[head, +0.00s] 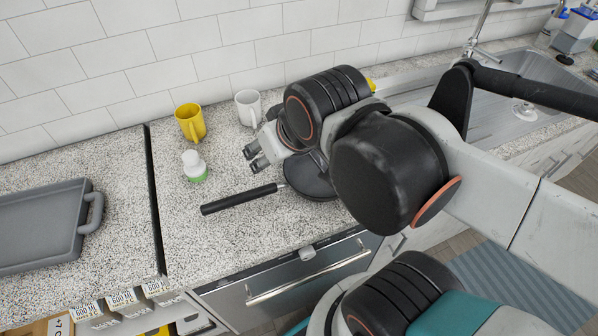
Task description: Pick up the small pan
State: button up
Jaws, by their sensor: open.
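The small pan (307,179) lies on the speckled countertop near its front edge. Its dark round body is partly hidden behind my arm. Its long black handle (238,199) points to the left and is fully in view. My gripper (251,159) is open and empty, above the counter behind the handle and to the left of the pan's body. The fingers appear apart from the pan, though their exact height over the counter is hard to tell.
A yellow mug (190,122), a white mug (248,107) and a small white bottle (194,166) with a green band stand behind and left of my gripper. A grey tray (40,222) lies on the left counter. A sink (545,75) is at right. Counter left of the handle is clear.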

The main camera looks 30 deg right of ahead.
aim_at(301, 173)
jog(key=k+j+u, duration=0.25)
jog(key=k, duration=0.25)
jog(key=k+l+u, duration=0.25)
jog(key=k, duration=0.3)
jog(key=k+u, duration=0.25)
jog(key=k, duration=0.3)
jog(key=i+j, duration=0.15)
jog(key=j, duration=0.15)
jog(key=i+j, duration=0.1)
jog(key=j, duration=0.25)
jog(key=z, duration=0.05)
